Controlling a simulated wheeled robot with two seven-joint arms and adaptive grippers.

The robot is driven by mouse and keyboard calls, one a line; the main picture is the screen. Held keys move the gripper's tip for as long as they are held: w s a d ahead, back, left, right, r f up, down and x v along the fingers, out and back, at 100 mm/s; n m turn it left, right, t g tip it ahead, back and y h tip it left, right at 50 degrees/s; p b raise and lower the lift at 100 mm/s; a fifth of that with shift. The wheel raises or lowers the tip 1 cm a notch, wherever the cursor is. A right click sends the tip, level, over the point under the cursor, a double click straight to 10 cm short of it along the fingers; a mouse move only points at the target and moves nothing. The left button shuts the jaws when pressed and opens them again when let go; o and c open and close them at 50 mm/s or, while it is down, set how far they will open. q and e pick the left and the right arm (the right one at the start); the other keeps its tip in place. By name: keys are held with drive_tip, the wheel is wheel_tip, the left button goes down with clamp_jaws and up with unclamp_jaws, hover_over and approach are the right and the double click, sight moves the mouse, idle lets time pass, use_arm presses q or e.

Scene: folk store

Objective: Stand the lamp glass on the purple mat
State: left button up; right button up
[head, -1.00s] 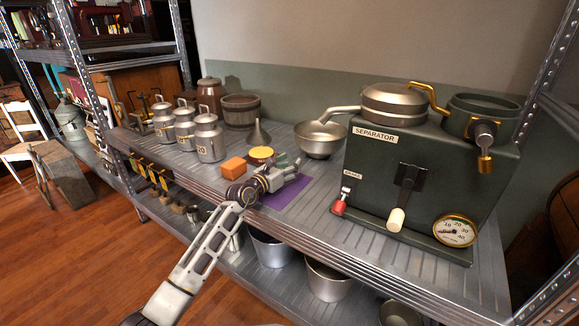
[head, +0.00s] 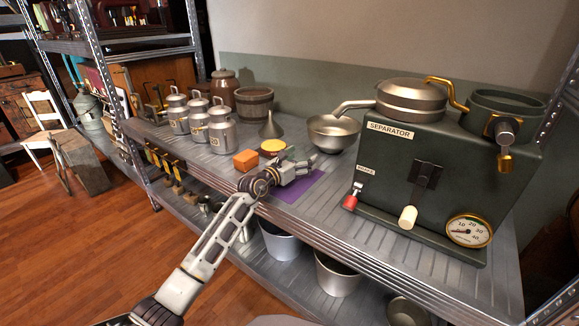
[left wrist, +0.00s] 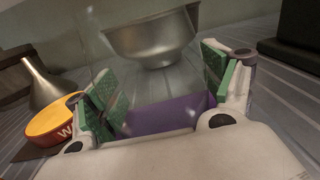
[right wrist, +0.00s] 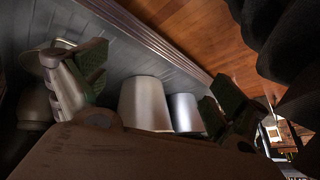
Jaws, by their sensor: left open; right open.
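The purple mat (head: 303,186) lies on the upper shelf near its front edge, and it also shows in the left wrist view (left wrist: 165,114). My left gripper (head: 302,166) is low over the mat with its fingers apart. In the left wrist view its open fingers (left wrist: 160,85) frame faint, clear outlines that look like the lamp glass (left wrist: 135,75). The glass is so transparent that its base and its contact with the mat cannot be made out. I cannot pick it out in the head view. My right gripper (right wrist: 155,88) is open and empty, below the upper shelf's front edge.
Buckets (head: 338,275) stand on the lower shelf.

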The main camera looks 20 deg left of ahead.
use_arm(q)
drive_tip(key=shift+s+a, duration=0.2)
drive_tip(key=shift+s, duration=0.15)
drive_tip(key=shift+p+v, duration=0.9)
drive_tip(key=shift+v, duration=2.5)
drive_tip(key=shift+p+v, duration=0.5)
drive_tip(key=shift+v, duration=1.35)
drive_tip(key=shift+s, duration=0.2)
drive_tip(key=shift+s+a, duration=0.1)
drive_tip(key=shift+s, duration=0.05)
use_arm(e)
wheel_tip(320, 180, up, 8)
drive_tip(key=d+g+h, duration=0.1)
drive_tip(key=shift+d+f+n, duration=0.25)
drive_tip(key=shift+d+n, duration=0.05)
drive_tip(key=shift+f, duration=0.15)
